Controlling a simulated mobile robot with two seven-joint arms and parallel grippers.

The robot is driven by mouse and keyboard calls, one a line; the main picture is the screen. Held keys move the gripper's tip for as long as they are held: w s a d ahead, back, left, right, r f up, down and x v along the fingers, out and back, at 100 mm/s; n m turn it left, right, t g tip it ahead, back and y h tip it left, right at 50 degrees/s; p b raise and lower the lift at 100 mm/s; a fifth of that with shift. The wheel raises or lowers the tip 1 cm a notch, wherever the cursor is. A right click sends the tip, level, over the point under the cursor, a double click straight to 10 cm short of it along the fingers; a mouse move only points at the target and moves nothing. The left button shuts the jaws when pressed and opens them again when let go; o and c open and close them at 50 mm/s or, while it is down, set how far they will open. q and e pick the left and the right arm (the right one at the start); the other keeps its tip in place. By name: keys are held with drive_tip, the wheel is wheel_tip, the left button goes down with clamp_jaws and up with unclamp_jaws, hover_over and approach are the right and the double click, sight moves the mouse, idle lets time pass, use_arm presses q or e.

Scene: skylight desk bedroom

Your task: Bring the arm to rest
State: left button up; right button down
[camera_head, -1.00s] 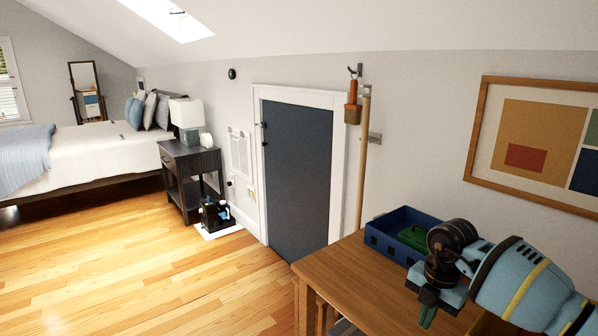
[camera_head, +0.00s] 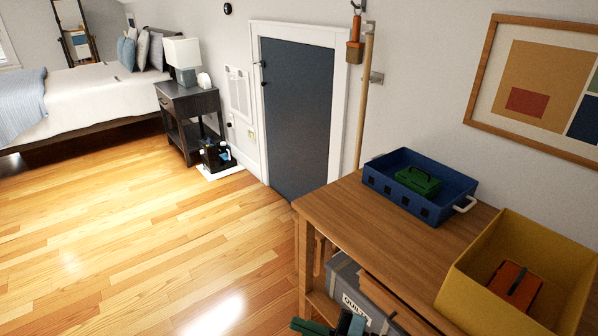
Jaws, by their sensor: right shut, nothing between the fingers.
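My right gripper (camera_head: 310,326) shows only in part at the bottom edge of the head view, in front of the wooden desk (camera_head: 340,205) and low beside its shelf. Its dark green fingers are shut with nothing between them. Most of my right arm is cut off by the frame. My left gripper is out of view.
A blue bin (camera_head: 400,205) with a green box (camera_head: 418,180) inside and a yellow bin (camera_head: 478,290) with an orange object (camera_head: 514,286) inside stand on the desk. A grey labelled box (camera_head: 352,290) sits below. The wooden floor (camera_head: 140,250) to the left is clear.

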drive_tip(key=s+d+f+m+t+h+p, duration=0.1)
drive_tip(key=s+d+f+m+t+h, duration=0.7)
drive_tip(key=d+f+m+h, duration=0.5)
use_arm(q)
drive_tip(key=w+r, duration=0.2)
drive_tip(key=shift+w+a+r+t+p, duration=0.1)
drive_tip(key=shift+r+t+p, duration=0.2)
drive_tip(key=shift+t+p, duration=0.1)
use_arm(e)
drive_tip(key=s+d+f+m+g+h, duration=0.1)
drive_tip(key=s+d+f+m+g, duration=0.2)
drive_tip(key=s, duration=0.5)
drive_tip(key=s+d+f+m+g+h, duration=0.2)
drive_tip(key=s+d+f+m, duration=0.1)
drive_tip(key=s, duration=0.6)
drive_tip(key=shift+g, duration=0.4)
